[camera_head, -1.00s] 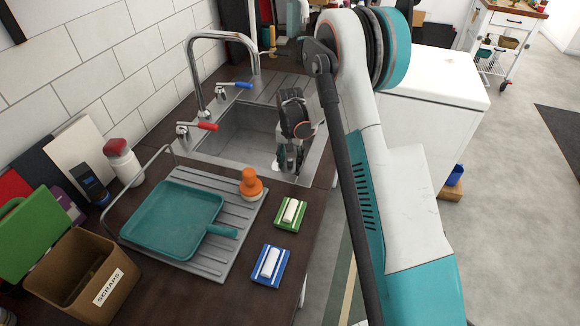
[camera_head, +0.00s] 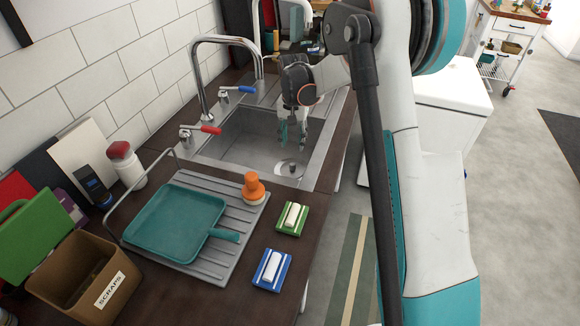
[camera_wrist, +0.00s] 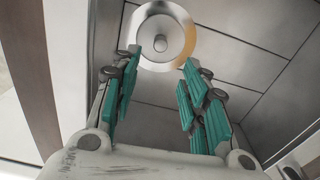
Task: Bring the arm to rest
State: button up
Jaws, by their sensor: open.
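My gripper (camera_head: 292,136) is over the sink basin, pointing down, in the head view. In the wrist view its teal-padded fingers (camera_wrist: 155,98) are spread apart with nothing between them. The sink (camera_head: 237,146) is a grey metal basin set in the dark counter. Its round drain (camera_head: 290,168) lies below the gripper, towards the near end of the basin. The drain also shows in the wrist view (camera_wrist: 161,43), beyond the fingertips. My arm fills the right middle of the head view and hides part of the counter edge and floor.
Two taps with a blue handle (camera_head: 238,90) and a red handle (camera_head: 210,129) stand left of the basin. A teal pan (camera_head: 176,222) and an orange-handled brush (camera_head: 253,188) sit on the drainboard. A scraps bin (camera_head: 115,290) stands nearby.

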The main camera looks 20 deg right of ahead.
jog(key=s+a+r+n+t, duration=0.2)
jog(key=s+r, duration=0.5)
jog(key=r, duration=0.1)
jog(key=s+a+r+n+t, duration=0.1)
jog(key=s+a+r, duration=0.1)
jog(key=s+r, duration=0.65)
jog(key=s+a+n+t, duration=0.2)
jog(key=s+n+t, duration=0.2)
jog(key=s, duration=1.4)
jog(key=shift+s+a, duration=0.35)
jog(key=shift+a, duration=0.05)
jog(key=shift+r, duration=0.1)
